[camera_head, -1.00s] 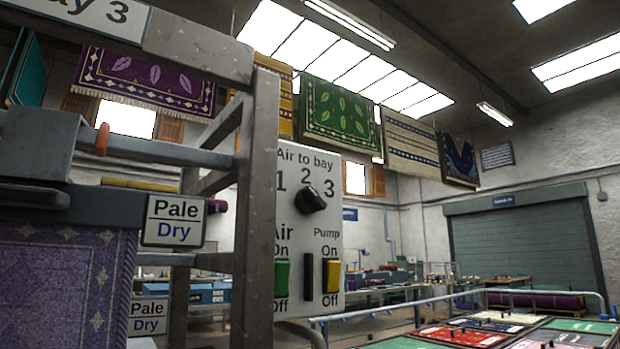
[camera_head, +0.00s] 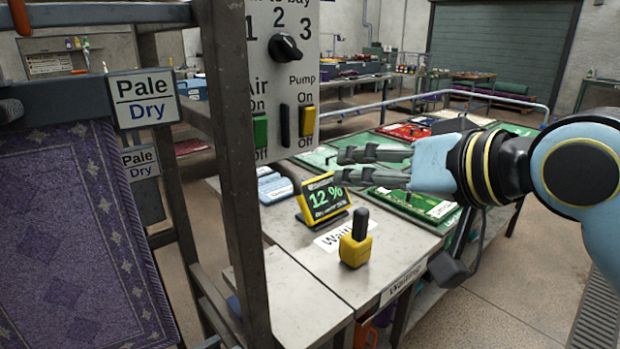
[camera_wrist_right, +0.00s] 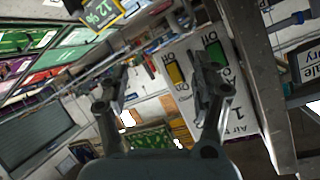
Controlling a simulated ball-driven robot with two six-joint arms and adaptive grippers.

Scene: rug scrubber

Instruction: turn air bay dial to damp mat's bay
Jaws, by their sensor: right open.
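The air bay dial (camera_head: 285,48) is a black knob on a white panel (camera_head: 284,88), below the numbers 1, 2 and 3. I cannot tell which number it points at. A green Air switch (camera_head: 259,130) and a yellow Pump switch (camera_head: 307,121) sit below it. A purple mat (camera_head: 75,230) hangs in the rack at left, beside a "Pale Dry" card (camera_head: 145,98); I see no sign marking a damp mat. My right gripper (camera_head: 342,166) is open and empty, below and right of the panel. In the wrist view the panel (camera_wrist_right: 182,55) shows behind the open fingers.
A yellow meter (camera_head: 325,198) reading 12 % and a yellow block with a black handle (camera_head: 356,240) stand on the bench (camera_head: 290,235) below the panel. A metal rack post (camera_head: 235,170) stands just left of the panel. Mats lie on the bench behind my right arm.

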